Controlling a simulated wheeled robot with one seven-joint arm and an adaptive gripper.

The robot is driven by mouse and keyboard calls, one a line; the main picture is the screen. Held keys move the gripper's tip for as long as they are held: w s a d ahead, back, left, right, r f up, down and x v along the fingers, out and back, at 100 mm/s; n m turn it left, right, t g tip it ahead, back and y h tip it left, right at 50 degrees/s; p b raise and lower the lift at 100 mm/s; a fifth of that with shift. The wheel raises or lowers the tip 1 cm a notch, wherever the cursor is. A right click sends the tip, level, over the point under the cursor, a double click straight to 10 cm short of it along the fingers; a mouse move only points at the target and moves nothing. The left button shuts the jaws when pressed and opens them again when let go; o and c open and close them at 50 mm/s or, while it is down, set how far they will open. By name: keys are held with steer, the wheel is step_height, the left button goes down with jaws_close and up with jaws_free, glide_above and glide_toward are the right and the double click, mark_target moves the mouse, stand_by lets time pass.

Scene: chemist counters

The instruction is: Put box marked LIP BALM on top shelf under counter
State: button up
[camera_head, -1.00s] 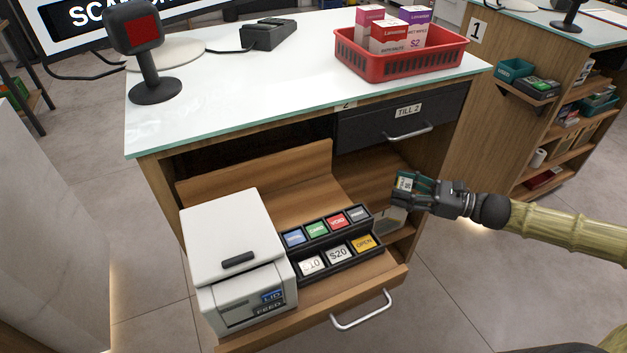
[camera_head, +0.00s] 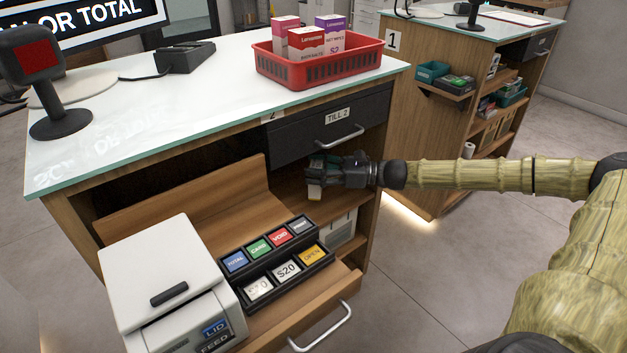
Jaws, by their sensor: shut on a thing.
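My gripper (camera_head: 320,175) is shut on a small pale box (camera_head: 314,191) with a greenish part. Its print is too small to read, so I cannot tell if it says LIP BALM. The gripper and box are under the counter (camera_head: 190,95), just below the TILL 2 drawer (camera_head: 335,125), at the open bay on the right side. The box is at about the height of the upper shelf board (camera_head: 291,198). I cannot tell whether it touches the board.
The till drawer's handle (camera_head: 340,136) is just above my gripper. A pulled-out drawer with a white printer (camera_head: 155,265) and labelled keys (camera_head: 272,255) is in front. A white item (camera_head: 342,229) sits lower in the bay. A red basket (camera_head: 335,72) of boxes stands on the counter.

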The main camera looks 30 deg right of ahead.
steer(key=shift+w+f, duration=0.1)
steer(key=shift+w, duration=0.55)
steer(key=shift+f+b, duration=0.9)
steer(key=shift+f, duration=0.8)
steer(key=shift+f, duration=0.15)
steer(key=o, duration=1.1)
steer(key=shift+s+d+r, duration=0.1)
steer(key=shift+d+r, duration=0.05)
steer(key=shift+r, duration=0.05)
steer(key=p+v, duration=0.3)
steer(key=v, duration=0.7)
steer(key=shift+s+d, duration=0.1)
steer(key=shift+d, duration=0.1)
steer(key=shift+s+d, duration=0.45)
steer(key=shift+d, duration=0.05)
